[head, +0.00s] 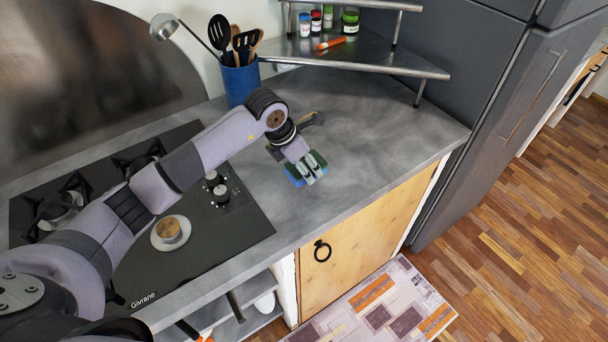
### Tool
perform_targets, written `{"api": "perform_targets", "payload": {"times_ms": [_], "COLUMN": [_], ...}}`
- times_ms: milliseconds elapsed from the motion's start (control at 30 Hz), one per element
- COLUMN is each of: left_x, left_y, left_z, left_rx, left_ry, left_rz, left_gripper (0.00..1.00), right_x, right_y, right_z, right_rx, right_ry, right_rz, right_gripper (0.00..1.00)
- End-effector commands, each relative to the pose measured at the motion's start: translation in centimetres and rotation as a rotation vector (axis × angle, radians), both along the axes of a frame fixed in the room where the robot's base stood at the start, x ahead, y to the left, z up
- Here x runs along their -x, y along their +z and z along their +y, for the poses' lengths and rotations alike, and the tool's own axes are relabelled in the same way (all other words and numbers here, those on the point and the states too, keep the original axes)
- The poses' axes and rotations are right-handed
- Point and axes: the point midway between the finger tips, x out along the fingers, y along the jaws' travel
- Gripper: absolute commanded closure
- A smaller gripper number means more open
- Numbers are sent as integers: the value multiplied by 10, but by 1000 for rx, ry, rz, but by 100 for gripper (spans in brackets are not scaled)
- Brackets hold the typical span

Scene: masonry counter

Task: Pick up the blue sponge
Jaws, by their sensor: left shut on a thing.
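The blue sponge (293,180) shows as a small patch of blue at the tip of my left gripper, over the grey counter right of the hob. My left gripper (309,170) points down at it and is shut on it. The gripper covers most of the sponge. I cannot tell whether the sponge touches the counter or is a little above it. My right gripper does not show in the head view.
A blue utensil holder (240,80) stands behind my left arm. A metal corner shelf (362,58) holds several jars. The counter (385,125) right of the gripper is clear.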

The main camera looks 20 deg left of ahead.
Motion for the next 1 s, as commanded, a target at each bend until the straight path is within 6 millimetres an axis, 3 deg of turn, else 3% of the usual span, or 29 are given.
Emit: {"api": "perform_targets", "payload": {"times_ms": [300, 500, 700, 1000], "left_x": [-1, 0, 0, 0], "left_y": [91, 134, 153, 156], "left_z": [0, 0, 0, 0], "left_rx": [0, 0, 0, 0], "left_ry": [-1, 0, 1, 1], "left_rz": [-8, -5, -1, 2], "left_gripper": [56, 56, 56, 56], "right_x": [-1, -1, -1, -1], "right_y": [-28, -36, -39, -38], "right_z": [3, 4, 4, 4], "right_rx": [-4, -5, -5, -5], "right_ry": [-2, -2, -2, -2], "right_rz": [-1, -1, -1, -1], "right_gripper": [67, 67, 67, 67]}}
